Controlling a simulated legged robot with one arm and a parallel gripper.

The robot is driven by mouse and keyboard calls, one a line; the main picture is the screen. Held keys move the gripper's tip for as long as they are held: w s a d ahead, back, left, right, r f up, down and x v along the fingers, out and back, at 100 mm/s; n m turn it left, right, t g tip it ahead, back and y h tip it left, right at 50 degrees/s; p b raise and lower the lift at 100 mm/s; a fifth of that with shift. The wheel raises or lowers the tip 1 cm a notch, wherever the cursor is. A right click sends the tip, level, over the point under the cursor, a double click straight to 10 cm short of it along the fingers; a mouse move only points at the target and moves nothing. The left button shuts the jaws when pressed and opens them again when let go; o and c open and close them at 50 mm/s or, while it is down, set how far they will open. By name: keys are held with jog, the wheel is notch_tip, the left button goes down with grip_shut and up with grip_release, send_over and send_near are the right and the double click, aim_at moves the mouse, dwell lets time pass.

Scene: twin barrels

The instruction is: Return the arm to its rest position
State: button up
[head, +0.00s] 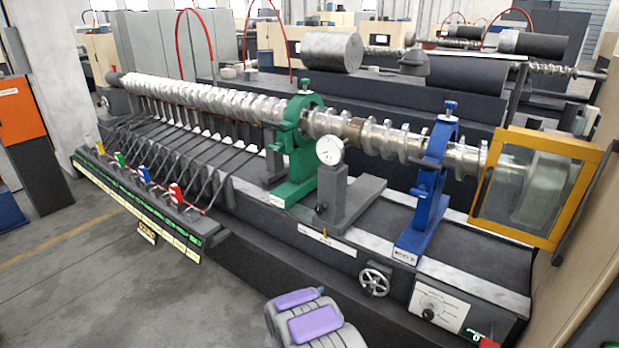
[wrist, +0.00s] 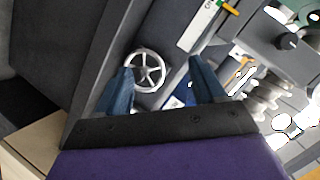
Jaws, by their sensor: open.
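My gripper (wrist: 161,78) shows in the wrist view with its two blue fingers spread apart. It is open, and nothing is held between the fingers. A spoked metal handwheel (wrist: 147,70) on the machine's dark front appears between and beyond the fingers; I see no contact. My arm (head: 305,318), purple and grey, shows at the bottom middle of the head view, low in front of the machine. The fingers cannot be made out in the head view.
The long machine bed (head: 470,250) carries a crankshaft (head: 220,100), a green stand (head: 290,160), a blue stand (head: 432,190) and a dial gauge (head: 330,150). The handwheel (head: 375,282) is on its front. A yellow-framed guard (head: 533,187) stands at right. Grey floor (head: 90,280) is clear at left.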

jog(key=a+r+n+g+y, duration=0.1)
jog(key=a+r+n+y, duration=0.15)
jog(key=r, duration=0.45)
jog(key=s+r+n+g+y, duration=0.55)
jog(key=s+r, duration=0.85)
jog(key=r, duration=0.3)
jog(key=s+d+r+n+g, duration=0.2)
jog(key=s+d+r, duration=0.1)
jog(key=s, duration=1)
jog(key=s+d+r+n+g+h, duration=0.1)
jog(key=s+d+r+n+g, duration=0.1)
jog(key=s, duration=1.2)
jog(key=s+d+r+n+g+h, duration=0.1)
jog(key=s+d+r+n+g, duration=0.2)
jog(key=s, duration=1)
jog(key=d+r, duration=0.1)
jog(key=d, duration=0.2)
jog(key=shift+s+d+r+g, duration=0.2)
jog(key=shift+d+r+g, duration=0.05)
jog(key=shift+d+g, duration=0.1)
